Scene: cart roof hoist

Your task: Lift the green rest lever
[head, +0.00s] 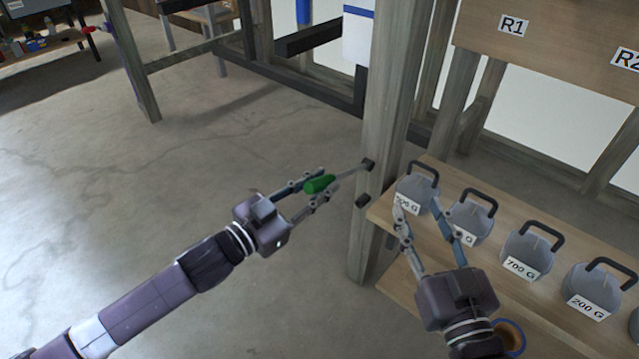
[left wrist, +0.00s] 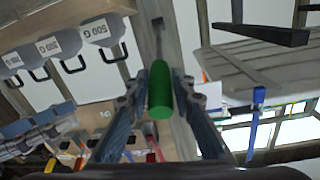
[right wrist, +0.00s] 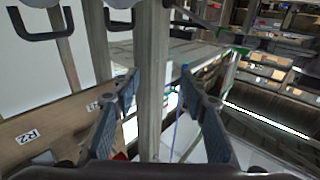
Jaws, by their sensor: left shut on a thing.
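The green rest lever handle (head: 319,184) is at the end of a thin metal rod that runs right to a dark pivot on the wooden post. My left gripper (head: 322,186) has its fingers on both sides of the green handle and is shut on it. In the left wrist view the handle (left wrist: 160,90) lies between the fingers, its rod leading away to the post. My right gripper (head: 421,208) is open in front of the weights; in the right wrist view nothing is held between its fingers (right wrist: 158,88).
The wooden post (head: 384,120) stands just right of the lever. A shelf (head: 385,212) to its right carries several grey weights with black handles, such as the 700 G one (head: 528,252). A board marked R1 (head: 540,40) is above. The floor at left is clear.

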